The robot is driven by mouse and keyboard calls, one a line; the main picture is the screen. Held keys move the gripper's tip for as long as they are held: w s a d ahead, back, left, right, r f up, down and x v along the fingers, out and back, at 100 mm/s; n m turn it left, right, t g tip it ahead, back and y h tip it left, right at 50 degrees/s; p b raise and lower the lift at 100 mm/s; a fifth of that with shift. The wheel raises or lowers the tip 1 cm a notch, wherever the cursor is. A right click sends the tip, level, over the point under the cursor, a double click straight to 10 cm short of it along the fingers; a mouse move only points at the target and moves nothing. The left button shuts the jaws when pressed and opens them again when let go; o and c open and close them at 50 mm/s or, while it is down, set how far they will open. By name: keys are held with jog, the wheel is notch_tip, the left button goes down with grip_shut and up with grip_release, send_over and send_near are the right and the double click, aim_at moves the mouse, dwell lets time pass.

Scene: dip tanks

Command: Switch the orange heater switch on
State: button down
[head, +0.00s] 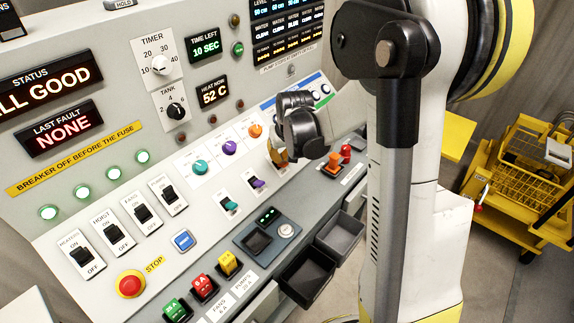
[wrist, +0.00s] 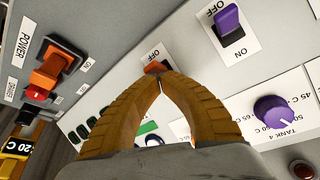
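The orange heater switch (wrist: 157,67) shows in the wrist view as a small orange rocker on a white plate, just beyond my fingertips. My gripper (wrist: 160,84) has its two tan fingers drawn together at the tips, with a small gap lower between them. The tips partly cover the switch; whether they touch it, and which way it is set, I cannot tell. In the head view my gripper (head: 279,153) is over the sloped panel, right of the purple switch (head: 257,183), and hides the orange switch. An orange knob (head: 255,131) is just above and left of it.
The purple switch (wrist: 231,27) and purple knob (wrist: 270,110) are close on the right in the wrist view. A large orange-and-red power switch (wrist: 48,78) is on the left. Dark open trays (head: 340,236) hang below the panel.

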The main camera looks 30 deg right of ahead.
jog(key=shift+s+d+r+p, duration=0.25)
jog(key=shift+s+r, duration=0.1)
jog(key=shift+s, duration=0.3)
jog(key=shift+s+d+r+p, duration=0.2)
jog(key=shift+s+r+p, duration=0.1)
jog(key=shift+s, duration=0.3)
jog(key=shift+s+d+r+p, duration=0.25)
jog(key=shift+s+r, duration=0.1)
jog(key=shift+s, duration=0.3)
jog(key=w+p+v, duration=0.1)
jog(key=p+v, duration=0.4)
jog(key=v, duration=0.2)
jog(key=shift+d+r+p, duration=0.3)
jog(key=shift+d+r, duration=0.05)
jog(key=shift+d, duration=0.2)
jog(key=shift+s, duration=0.1)
